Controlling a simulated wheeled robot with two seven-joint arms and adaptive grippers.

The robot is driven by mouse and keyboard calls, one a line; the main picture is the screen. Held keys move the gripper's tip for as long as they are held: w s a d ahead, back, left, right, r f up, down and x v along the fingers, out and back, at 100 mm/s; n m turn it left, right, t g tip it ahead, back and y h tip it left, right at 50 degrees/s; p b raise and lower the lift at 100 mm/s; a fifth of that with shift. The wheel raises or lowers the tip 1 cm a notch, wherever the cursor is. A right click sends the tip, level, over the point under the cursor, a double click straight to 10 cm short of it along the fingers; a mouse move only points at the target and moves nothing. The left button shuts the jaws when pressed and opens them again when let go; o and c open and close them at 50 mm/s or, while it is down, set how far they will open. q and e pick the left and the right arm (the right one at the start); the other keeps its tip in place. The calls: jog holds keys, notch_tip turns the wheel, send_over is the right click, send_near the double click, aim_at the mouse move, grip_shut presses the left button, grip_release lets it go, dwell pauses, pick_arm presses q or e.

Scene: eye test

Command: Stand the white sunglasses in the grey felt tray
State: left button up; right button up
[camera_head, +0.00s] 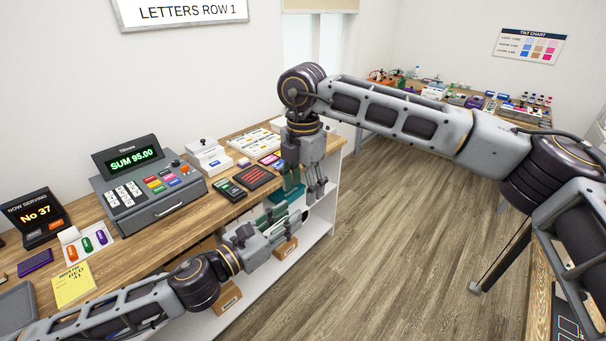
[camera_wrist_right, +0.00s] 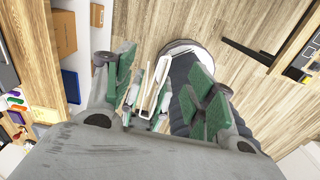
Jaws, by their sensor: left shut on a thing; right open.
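My left gripper (camera_head: 288,217) is shut on the white sunglasses (camera_wrist_right: 163,77), in the air off the front edge of the counter. The sunglasses show in the right wrist view as thin white bars between my right gripper's green pads; in the head view the grippers mostly hide them. My right gripper (camera_head: 304,190) points down just above my left one. Its green pads (camera_wrist_right: 165,88) stand apart, open around the sunglasses, and I see no clear contact. A flat grey tray (camera_head: 14,306), seemingly the felt one, lies on the counter at the lower left, partly cut off.
On the counter stand a cash register (camera_head: 148,190), a number display (camera_head: 38,217), a card with coloured capsules (camera_head: 86,242), a yellow note (camera_head: 73,285) and a purple pad (camera_head: 35,262). Shelves with boxes (camera_head: 285,249) are below. Open floor (camera_head: 385,240) lies to the right.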

aim_at(285, 217)
jog(key=shift+f, duration=3.75)
jog(key=shift+c, duration=0.2)
jog(key=c, duration=0.9)
pick_arm(q)
jog(key=o, duration=0.9)
pick_arm(e)
jog(key=shift+c, duration=0.7)
pick_arm(q)
jog(key=shift+r, duration=0.15)
jog(key=shift+r, duration=4.8)
